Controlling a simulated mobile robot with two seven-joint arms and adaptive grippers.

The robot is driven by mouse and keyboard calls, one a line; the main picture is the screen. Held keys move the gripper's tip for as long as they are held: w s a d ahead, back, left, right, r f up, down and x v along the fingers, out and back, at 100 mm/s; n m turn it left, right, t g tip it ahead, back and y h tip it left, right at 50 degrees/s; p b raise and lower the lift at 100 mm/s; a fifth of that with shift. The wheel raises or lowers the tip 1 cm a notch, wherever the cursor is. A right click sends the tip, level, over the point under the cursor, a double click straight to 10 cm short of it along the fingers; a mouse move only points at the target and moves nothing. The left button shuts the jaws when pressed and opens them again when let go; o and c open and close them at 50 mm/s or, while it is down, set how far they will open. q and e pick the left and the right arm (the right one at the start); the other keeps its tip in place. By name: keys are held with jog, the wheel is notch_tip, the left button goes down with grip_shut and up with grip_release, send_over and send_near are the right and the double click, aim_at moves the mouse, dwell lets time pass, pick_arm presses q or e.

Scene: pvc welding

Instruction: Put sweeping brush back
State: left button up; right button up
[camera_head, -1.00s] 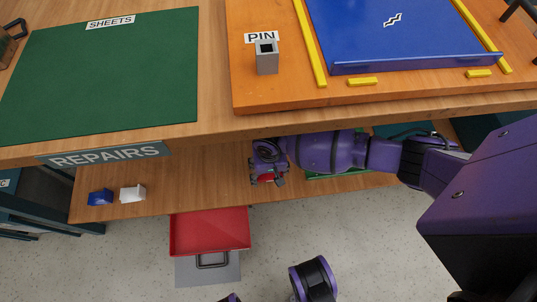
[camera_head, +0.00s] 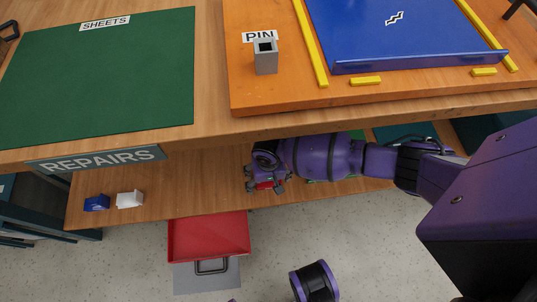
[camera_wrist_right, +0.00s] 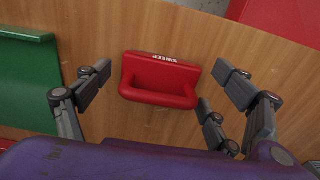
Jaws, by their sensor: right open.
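A red piece labelled "SWEEP" (camera_wrist_right: 162,78), with a loop-like handle, sits on the lower wooden shelf in the right wrist view. I cannot tell whether it is the sweeping brush itself or its holder. My right gripper (camera_wrist_right: 160,88) is open, with its fingers spread on both sides of the red piece and no clear contact. In the head view my right gripper (camera_head: 266,180) reaches under the bench top and hides most of the red piece (camera_head: 270,185).
A red tray (camera_head: 208,236) stands below the shelf's front edge. A blue item (camera_head: 97,203) and a white item (camera_head: 130,199) lie at the shelf's left. A green object (camera_wrist_right: 28,80) is left of the gripper. The bench top overhangs my arm.

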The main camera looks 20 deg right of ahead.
notch_tip(320, 180, up, 8)
jog(key=p, duration=0.3)
jog(key=shift+f, duration=0.2)
jog(key=shift+r+p, duration=0.15)
jog(key=shift+p, duration=0.15)
jog(key=o, duration=0.4)
